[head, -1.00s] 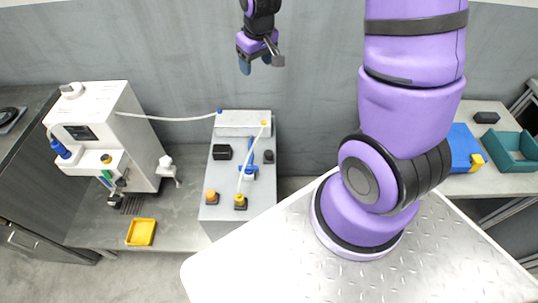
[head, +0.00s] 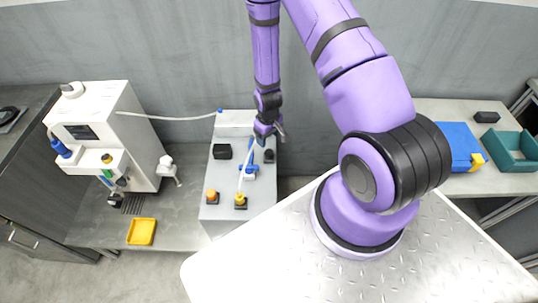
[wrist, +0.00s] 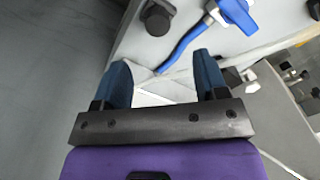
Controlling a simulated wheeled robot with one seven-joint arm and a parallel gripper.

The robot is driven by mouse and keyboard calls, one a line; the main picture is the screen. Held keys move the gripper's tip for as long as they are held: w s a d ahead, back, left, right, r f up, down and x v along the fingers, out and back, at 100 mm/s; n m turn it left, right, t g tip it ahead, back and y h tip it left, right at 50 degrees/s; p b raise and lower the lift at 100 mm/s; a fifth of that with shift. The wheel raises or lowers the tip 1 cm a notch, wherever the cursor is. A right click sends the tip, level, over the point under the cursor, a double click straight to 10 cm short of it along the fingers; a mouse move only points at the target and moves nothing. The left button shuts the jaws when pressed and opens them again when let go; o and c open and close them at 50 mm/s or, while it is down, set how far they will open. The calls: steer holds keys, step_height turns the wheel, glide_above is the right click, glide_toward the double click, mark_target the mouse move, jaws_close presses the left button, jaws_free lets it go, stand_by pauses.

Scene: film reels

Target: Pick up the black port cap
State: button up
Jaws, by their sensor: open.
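A small dark round cap (head: 268,156), which looks like the black port cap, sits on the right part of the light grey unit's top (head: 216,180). It also shows at the top of the wrist view (wrist: 158,18), beyond the fingertips and apart from them. My gripper (head: 266,138) hangs over the back right part of the unit, just behind the cap. In the wrist view my gripper (wrist: 163,72) has its two blue fingers spread apart with nothing held between them.
A blue-handled valve (head: 249,169) and a white hose are close to the cap's left. A black block (head: 222,151) and two orange-yellow knobs (head: 240,200) are also on the unit. A white machine (head: 105,140) stands left, with a yellow tray (head: 141,231) in front.

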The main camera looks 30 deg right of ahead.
mark_target(269, 152)
steer(key=shift+d+f, duration=0.15)
steer(key=shift+f, duration=5.15)
steer(key=c, duration=1)
steer(key=shift+r, duration=0.1)
